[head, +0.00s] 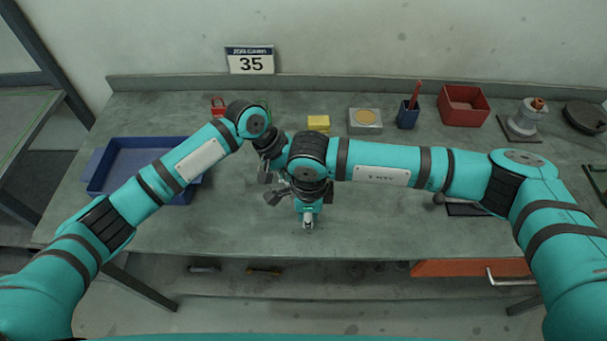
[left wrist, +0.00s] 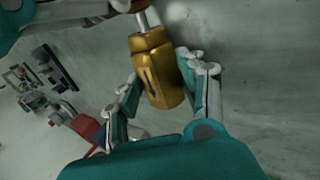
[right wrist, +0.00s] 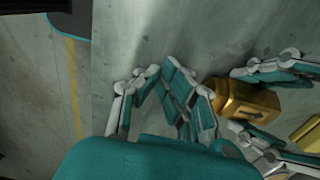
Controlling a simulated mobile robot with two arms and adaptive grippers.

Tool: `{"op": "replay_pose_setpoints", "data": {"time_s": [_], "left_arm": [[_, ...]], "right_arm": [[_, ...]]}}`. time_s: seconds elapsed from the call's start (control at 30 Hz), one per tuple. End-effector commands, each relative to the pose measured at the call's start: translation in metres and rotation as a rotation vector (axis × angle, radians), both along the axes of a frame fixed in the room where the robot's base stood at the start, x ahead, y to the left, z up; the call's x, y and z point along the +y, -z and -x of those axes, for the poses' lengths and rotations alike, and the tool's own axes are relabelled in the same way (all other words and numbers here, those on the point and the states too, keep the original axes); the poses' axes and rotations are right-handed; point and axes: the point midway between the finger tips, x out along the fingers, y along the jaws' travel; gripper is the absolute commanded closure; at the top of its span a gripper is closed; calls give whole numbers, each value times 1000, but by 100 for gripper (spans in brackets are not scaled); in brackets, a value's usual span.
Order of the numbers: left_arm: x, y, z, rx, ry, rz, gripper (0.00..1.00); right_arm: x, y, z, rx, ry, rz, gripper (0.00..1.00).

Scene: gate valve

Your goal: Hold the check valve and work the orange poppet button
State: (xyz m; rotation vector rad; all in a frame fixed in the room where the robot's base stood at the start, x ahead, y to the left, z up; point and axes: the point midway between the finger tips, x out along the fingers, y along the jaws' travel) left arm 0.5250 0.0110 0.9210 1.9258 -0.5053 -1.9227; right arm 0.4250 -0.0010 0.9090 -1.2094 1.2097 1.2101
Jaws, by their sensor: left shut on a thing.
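The check valve (left wrist: 155,68) is a brass-gold body with flat faces. My left gripper (left wrist: 160,80) is shut on it, one finger on each side. A thin silver stem (left wrist: 145,20) sticks out of the valve's upper end in the left wrist view. A small reddish-brown part (left wrist: 138,5) at the top edge may be the orange button, mostly cut off. In the right wrist view the valve (right wrist: 245,100) lies to the right, partly behind a finger. My right gripper (right wrist: 159,70) has its fingertips together, beside the valve's end. The head view hides the valve behind my arms.
A blue tray (head: 120,182) lies at the left of the bench. A yellow block (head: 318,123), a grey box with a round disc (head: 365,121), a blue cup (head: 407,118) and a red bin (head: 463,105) stand along the back.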

Motion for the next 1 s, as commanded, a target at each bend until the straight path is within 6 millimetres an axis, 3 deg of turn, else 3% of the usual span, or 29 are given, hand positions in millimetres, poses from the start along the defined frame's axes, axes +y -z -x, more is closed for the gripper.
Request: {"op": "replay_pose_setpoints", "data": {"time_s": [1.0], "left_arm": [[-1,-1,1,1,3,3,99]], "right_arm": [[-1,0,-16,-3,3,1,100]]}}
